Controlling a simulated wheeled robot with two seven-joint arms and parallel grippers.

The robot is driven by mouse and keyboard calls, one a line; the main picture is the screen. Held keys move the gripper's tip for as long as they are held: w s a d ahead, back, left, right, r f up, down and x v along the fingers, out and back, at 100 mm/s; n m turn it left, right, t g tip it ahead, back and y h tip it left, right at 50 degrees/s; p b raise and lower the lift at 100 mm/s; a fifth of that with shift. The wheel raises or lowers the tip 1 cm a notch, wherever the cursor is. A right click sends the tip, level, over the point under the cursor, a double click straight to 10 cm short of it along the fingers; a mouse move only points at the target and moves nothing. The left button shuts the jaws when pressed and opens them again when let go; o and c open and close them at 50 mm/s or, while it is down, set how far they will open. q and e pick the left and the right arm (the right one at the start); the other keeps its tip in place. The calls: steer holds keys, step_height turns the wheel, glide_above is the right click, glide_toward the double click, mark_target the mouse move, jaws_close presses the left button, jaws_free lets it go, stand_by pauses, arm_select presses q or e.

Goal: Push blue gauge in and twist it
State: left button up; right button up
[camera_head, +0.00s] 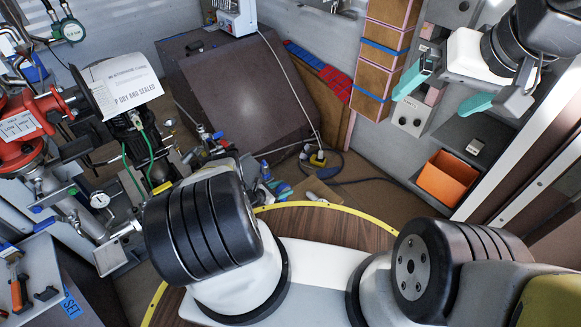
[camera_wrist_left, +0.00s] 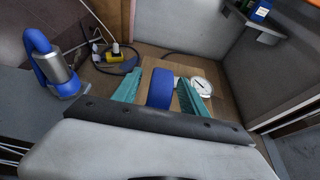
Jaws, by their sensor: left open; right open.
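In the left wrist view, a blue rounded part (camera_wrist_left: 160,88), seen nearly edge-on, stands between the two teal fingers of my left gripper (camera_wrist_left: 161,77). The gripper is open, with a gap visible on each side of the blue part; I cannot tell how deep the part sits between the fingers. A gauge with a white dial (camera_wrist_left: 203,86) shows just right of the right finger. I cannot tell whether it joins the blue part. My left gripper is not visible in the head view. My right gripper (camera_head: 445,92) is open and empty at the upper right.
In the head view, red and grey piping (camera_head: 32,125) with a white dial gauge (camera_head: 99,200) crowds the left. An orange bin (camera_head: 446,177) stands right. A yellow plug (camera_head: 317,158) and cable lie on the floor. A blue-handled metal part (camera_wrist_left: 50,65) is left in the wrist view.

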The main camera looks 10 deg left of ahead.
arm_select(q)
steer(key=shift+c, duration=0.4)
jaws_close()
steer(key=shift+r, duration=0.1)
